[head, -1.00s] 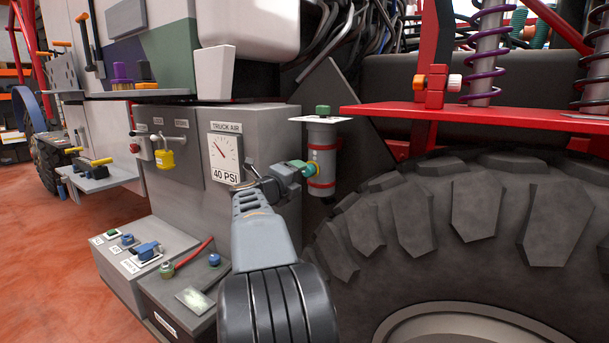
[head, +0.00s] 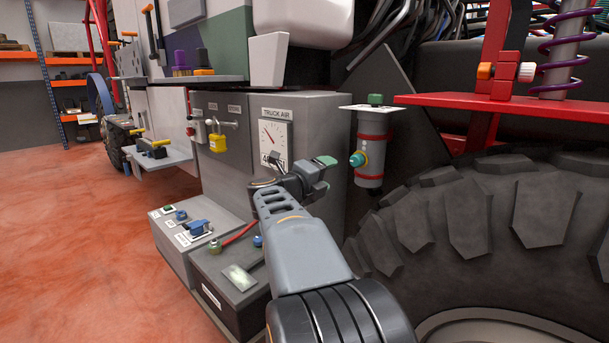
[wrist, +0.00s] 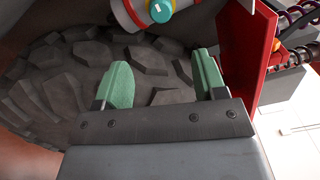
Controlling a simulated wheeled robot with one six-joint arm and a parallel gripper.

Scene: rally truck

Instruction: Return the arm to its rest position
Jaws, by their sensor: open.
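My gripper (head: 318,176) is in front of the grey truck-air panel in the head view, its arm rising from the bottom of the picture. In the wrist view its two green fingers (wrist: 163,82) stand wide apart with nothing between them. The grey cylinder with red bands (head: 371,150) is just to the right of the gripper, apart from it. Its teal knob (head: 358,159) faces the gripper side. The knob also shows at the top of the wrist view (wrist: 160,11), beyond the fingertips.
A big black tyre (head: 475,225) fills the right side, under a red shelf (head: 460,101). Low grey boxes with switches (head: 190,238) stand at the panel's foot. Open red floor (head: 80,220) lies to the left.

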